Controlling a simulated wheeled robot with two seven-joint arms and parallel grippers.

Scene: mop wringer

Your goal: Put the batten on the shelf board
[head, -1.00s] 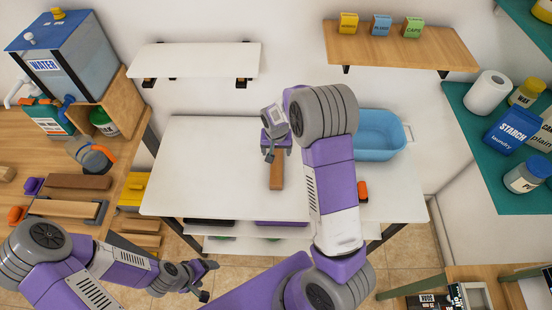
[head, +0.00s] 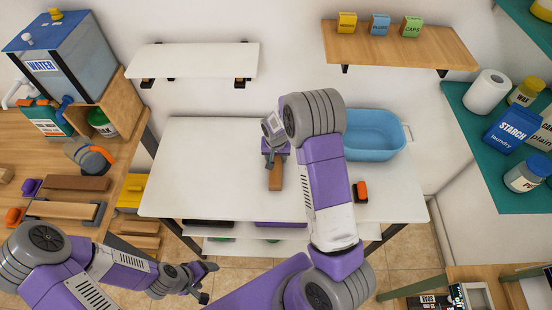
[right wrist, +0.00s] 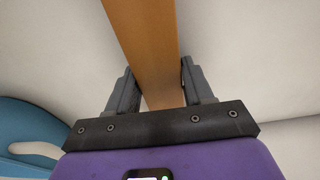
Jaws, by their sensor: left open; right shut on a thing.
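The batten (head: 275,177) is a narrow brown wooden bar in front of the white table's middle in the head view. My right gripper (head: 272,153) is shut on it, and the right wrist view shows the batten (right wrist: 146,45) running between the two fingers (right wrist: 155,88). Whether it touches the table is unclear. A bare white shelf board (head: 195,60) is on wall brackets at upper left, and a wooden shelf board (head: 400,46) is at upper right. My left gripper (head: 207,282) is open and empty at lower left, apart from the table.
The white table (head: 205,170) is clear on its left. A blue basin (head: 375,135) and a small orange-black object (head: 360,192) are at its right. Three small boxes (head: 380,25) stand on the wooden shelf. A blue water tank (head: 65,60) stands at far left.

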